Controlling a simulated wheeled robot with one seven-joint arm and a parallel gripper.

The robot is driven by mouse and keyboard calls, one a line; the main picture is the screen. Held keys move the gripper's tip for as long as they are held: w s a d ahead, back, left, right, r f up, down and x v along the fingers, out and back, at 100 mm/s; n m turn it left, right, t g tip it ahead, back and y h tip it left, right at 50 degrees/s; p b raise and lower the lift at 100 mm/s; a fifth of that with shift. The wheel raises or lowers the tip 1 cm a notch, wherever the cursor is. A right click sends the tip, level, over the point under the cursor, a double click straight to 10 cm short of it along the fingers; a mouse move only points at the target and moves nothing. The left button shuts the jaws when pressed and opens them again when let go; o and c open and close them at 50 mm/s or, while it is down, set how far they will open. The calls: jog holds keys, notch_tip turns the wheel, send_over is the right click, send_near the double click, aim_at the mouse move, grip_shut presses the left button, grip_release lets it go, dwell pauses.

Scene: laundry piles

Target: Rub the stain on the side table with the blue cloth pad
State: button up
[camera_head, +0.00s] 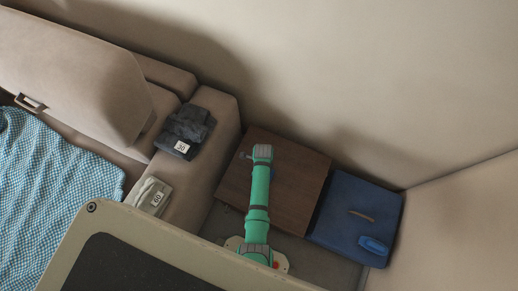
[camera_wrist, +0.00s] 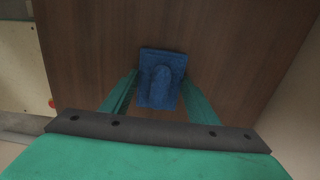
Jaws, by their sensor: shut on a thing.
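The side table has a dark brown wooden top (camera_head: 307,180) and stands beside the sofa arm; the wood fills much of the wrist view (camera_wrist: 85,45). The blue cloth pad (camera_wrist: 160,62), with a raised grip on its back, is between my teal fingers in the wrist view. My gripper (camera_wrist: 160,88) is shut on that grip, over the tabletop. I cannot tell whether the pad touches the wood. In the head view my teal arm hides most of the gripper and pad. I see no stain on the bare wood; it may be hidden.
A blue box (camera_head: 340,215) with a brown strip and a lighter blue item on it stands right of the table. The sofa arm (camera_head: 222,113) at left bears dark folded clothes (camera_head: 184,128) tagged 30. Grey-green folded cloth (camera_head: 147,194) is tagged 60. Walls close off the back.

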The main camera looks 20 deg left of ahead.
jog(key=shift+a+r, duration=0.15)
jog(key=shift+a, duration=0.05)
jog(key=shift+r, duration=3.95)
